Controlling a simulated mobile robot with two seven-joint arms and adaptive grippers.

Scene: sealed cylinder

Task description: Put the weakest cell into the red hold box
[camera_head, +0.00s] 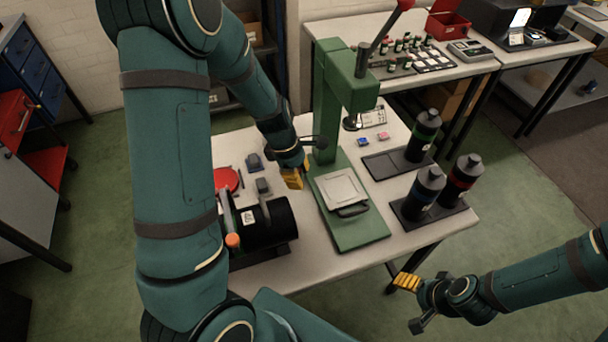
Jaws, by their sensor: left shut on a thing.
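Several small dark cylinders with coloured bands (408,43), which look like the cells, stand on a dark holder on the far table. Which one is weakest cannot be told. An open red box (447,26) stands behind them to the right. My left gripper (292,178), with yellow fingertips, is over the near table, left of the green press, far from the cells and the box. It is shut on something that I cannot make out. My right gripper (407,283) is low at the right, off the near table's front edge; its finger gap is unclear.
The green press (335,110) with a red-knobbed lever stands between my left gripper and the far table. Three dark bottles (424,135) stand on black trays at right. A black drum device (268,222) is at left. A meter (470,50) stands near the cells.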

